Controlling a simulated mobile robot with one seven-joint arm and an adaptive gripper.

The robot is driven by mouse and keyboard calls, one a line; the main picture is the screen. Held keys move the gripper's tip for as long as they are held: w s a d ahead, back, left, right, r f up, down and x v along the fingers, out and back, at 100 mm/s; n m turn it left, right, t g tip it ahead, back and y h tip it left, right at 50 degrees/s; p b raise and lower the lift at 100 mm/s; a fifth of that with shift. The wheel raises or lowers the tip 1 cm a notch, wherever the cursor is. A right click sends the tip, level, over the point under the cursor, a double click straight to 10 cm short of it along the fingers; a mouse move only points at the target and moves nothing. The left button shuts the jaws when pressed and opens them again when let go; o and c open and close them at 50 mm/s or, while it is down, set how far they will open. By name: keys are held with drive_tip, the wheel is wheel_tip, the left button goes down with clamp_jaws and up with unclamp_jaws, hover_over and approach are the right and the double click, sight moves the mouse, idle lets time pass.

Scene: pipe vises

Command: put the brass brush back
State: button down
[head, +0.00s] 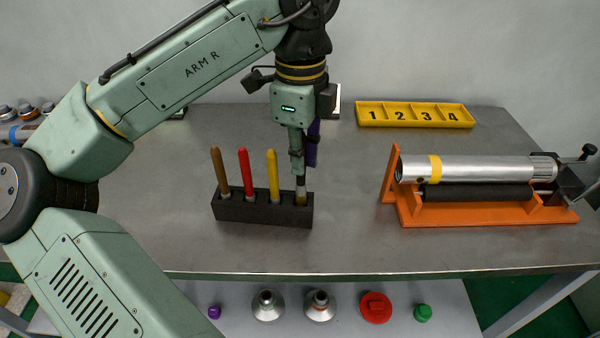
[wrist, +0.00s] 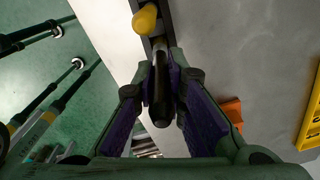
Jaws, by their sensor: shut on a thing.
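The brass brush (head: 301,198) is upright at the right end of the dark brush rack (head: 240,211), with its brassy lower end at the rightmost slot. Whether it is fully seated cannot be told. My gripper (head: 303,172) points down above that slot and is shut on the brush's handle. In the wrist view, the dark handle (wrist: 160,100) stands between the purple-padded fingers of my gripper (wrist: 163,75). The fingers hide much of the handle in the head view.
Brown (head: 219,170), red (head: 246,171) and yellow (head: 273,174) handled tools stand in the rack, the yellow one closest to my gripper. An orange stand (head: 470,214) holds a metal pipe (head: 490,168) at right. A yellow numbered tray (head: 415,124) lies behind.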

sight(300, 185)
drive_tip(key=shift+f, duration=1.75)
drive_tip(key=shift+f, duration=0.15)
drive_tip(key=c, duration=1.6)
unclamp_jaws()
drive_tip(key=shift+c, duration=0.2)
wheel_tip(300, 185, up, 12)
drive_tip(key=shift+r+p, duration=0.15)
drive_tip(key=shift+p, duration=0.2)
drive_tip(key=shift+s, duration=0.1)
